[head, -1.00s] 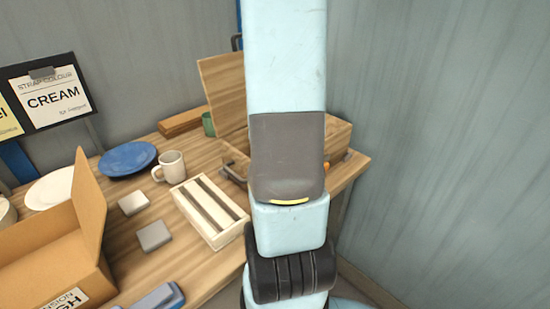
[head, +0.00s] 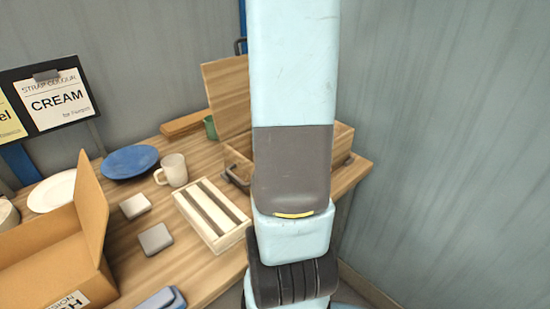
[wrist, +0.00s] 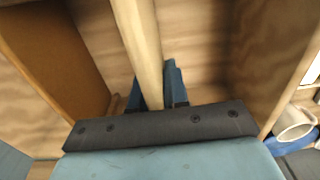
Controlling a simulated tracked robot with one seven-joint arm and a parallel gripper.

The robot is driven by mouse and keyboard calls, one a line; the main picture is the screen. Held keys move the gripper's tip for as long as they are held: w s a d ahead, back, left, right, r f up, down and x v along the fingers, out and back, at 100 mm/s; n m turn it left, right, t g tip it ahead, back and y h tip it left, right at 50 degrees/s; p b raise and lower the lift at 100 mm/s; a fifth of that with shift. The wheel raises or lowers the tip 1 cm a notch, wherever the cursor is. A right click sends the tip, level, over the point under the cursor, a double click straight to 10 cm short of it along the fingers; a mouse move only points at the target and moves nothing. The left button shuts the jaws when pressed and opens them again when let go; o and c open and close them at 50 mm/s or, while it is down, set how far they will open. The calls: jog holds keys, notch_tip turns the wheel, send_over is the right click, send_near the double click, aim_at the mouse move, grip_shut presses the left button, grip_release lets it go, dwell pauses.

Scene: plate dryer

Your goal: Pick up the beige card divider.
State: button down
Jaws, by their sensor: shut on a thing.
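In the wrist view, the beige card divider (wrist: 138,40) shows nearly edge-on as a pale strip. It runs from the top edge down between the blue fingers of my gripper (wrist: 156,92). My gripper is shut on it, one finger on each side. Wooden walls stand to the left and right of it, so it seems to be in or over the wooden chest (head: 238,160). The divider's lower end is out of sight. In the head view my arm hides the gripper, the divider and much of the chest.
The chest's lid (head: 226,95) stands open. A slatted wooden crate (head: 212,215), a cream mug (head: 172,170), a blue plate (head: 130,161) and an open cardboard box (head: 90,225) lie to the left. The mug also shows at right in the wrist view (wrist: 292,122). A wall stands at right.

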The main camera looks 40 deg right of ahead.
notch_tip(320, 180, up, 14)
jog(key=shift+r, duration=0.15)
dwell(0.7)
notch_tip(320, 180, down, 18)
dwell(0.8)
dwell(0.3)
